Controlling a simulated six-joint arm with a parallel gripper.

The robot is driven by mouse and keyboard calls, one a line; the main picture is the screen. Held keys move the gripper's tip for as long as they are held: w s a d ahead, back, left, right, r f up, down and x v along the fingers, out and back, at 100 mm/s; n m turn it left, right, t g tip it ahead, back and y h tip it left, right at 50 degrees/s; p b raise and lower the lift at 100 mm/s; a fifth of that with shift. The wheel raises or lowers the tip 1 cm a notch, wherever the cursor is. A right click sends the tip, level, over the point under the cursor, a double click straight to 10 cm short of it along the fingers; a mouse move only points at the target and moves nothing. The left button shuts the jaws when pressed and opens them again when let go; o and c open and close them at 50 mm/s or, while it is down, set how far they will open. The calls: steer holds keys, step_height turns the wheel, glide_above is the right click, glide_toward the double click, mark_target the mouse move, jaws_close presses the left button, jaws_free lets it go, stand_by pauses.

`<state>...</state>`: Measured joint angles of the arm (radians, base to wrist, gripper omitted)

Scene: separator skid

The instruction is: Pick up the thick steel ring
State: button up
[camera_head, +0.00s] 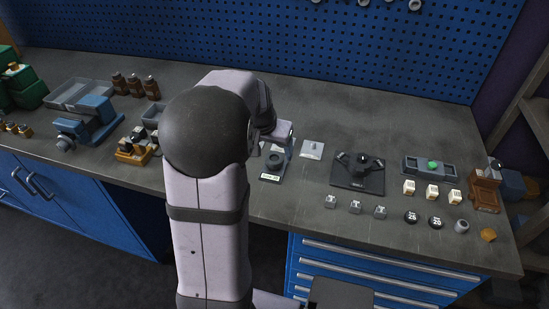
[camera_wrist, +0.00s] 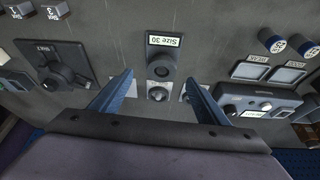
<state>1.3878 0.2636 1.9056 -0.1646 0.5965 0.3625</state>
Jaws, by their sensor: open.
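A dark grey thick ring (camera_wrist: 161,68) with a round hole sits on a dark stand labelled "Size 30" in the wrist view. It also shows in the head view (camera_head: 274,161), just right of my arm. My gripper (camera_wrist: 160,79) is open, with its two blue fingers apart on either side of the ring's line of sight. Nothing is held between them. A small silver knob (camera_wrist: 159,94) on a pale plate shows between the fingers, nearer the palm. In the head view my fingers are mostly hidden behind my arm.
A dark fixture with a black knob (camera_head: 362,168) stands to the right of the ring in the head view. A grey-blue tray with a green button (camera_head: 431,164), several small blocks and a grey hollow cylinder (camera_head: 462,226) lie further right. The blue pegboard (camera_head: 300,40) closes the back.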

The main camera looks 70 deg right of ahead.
mark_target(274, 158)
steer(key=shift+f, duration=0.15)
steer(key=shift+p+x, duration=1.25)
steer(key=shift+x, duration=1.2)
steer(key=shift+w+d, duration=0.15)
steer(key=shift+d, duration=0.05)
steer(key=c, duration=1.5)
steer(key=shift+o, duration=0.2)
steer(key=shift+r, duration=0.2)
